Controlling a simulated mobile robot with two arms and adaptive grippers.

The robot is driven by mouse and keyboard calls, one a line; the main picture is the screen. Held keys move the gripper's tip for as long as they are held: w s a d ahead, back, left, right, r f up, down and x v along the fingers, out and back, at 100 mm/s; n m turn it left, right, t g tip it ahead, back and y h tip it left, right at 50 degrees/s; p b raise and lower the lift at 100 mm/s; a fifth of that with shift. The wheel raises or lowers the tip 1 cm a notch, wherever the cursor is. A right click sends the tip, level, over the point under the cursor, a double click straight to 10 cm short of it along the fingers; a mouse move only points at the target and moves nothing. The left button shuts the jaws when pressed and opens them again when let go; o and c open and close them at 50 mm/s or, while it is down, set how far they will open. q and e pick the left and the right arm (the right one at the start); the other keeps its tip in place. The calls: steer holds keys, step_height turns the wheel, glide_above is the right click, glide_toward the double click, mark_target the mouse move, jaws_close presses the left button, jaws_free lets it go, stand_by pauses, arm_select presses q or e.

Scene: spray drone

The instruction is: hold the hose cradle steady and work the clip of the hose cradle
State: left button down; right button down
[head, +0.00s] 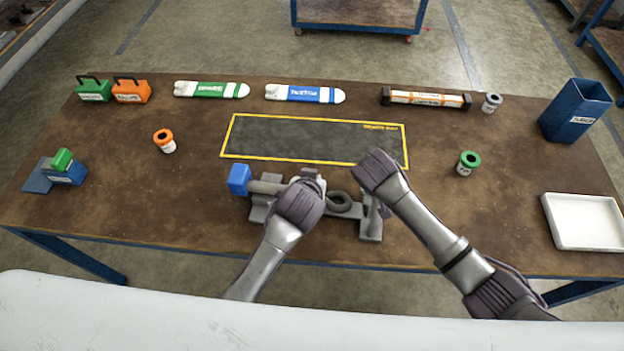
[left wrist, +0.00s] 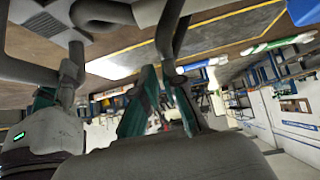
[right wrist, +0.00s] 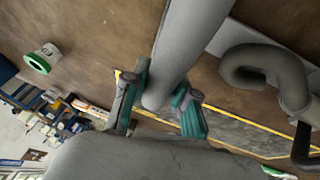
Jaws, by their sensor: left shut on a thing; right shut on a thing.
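The grey hose cradle (head: 371,226) stands on the near middle of the table, with a blue block (head: 238,180) at its left end and a curled dark grey hose (head: 341,203) on it. My left gripper (head: 306,184) is over the middle of the cradle; my wrist hides much of it. In the left wrist view its fingers (left wrist: 158,80) are shut on a thin grey part of the cradle; I cannot tell whether this is the clip. My right gripper (right wrist: 160,96) is shut on a thick grey cylinder (right wrist: 184,45) at the cradle's right side. The curled hose (right wrist: 262,65) is beside it.
Behind the cradle lies a dark mat with a yellow border (head: 300,140). An orange-topped jar (head: 165,141) and a green-topped jar (head: 467,163) flank it. A white tray (head: 584,222) and a blue bin (head: 574,112) are at the right. The table's front edge is close.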

arm_select(q)
steer(key=shift+s+d+f, duration=0.2)
steer(key=shift+s+f, duration=0.15)
steer(key=shift+f, duration=0.15)
arm_select(e)
steer(key=shift+w+a+r, duration=0.1)
steer(key=shift+a+r, duration=0.1)
steer(key=shift+a, duration=0.1)
steer(key=shift+w+d+f, duration=0.1)
steer(key=shift+w, duration=0.05)
steer(key=shift+d, duration=0.1)
arm_select(q)
steer(key=s+r, duration=0.6)
steer(key=r, duration=0.6)
steer(key=shift+s+a+r, duration=0.2)
steer(key=shift+s+a, duration=0.1)
steer(key=shift+a, duration=0.15)
arm_select(e)
steer(key=shift+d+f, duration=0.1)
steer(key=c, duration=0.8)
jaws_free()
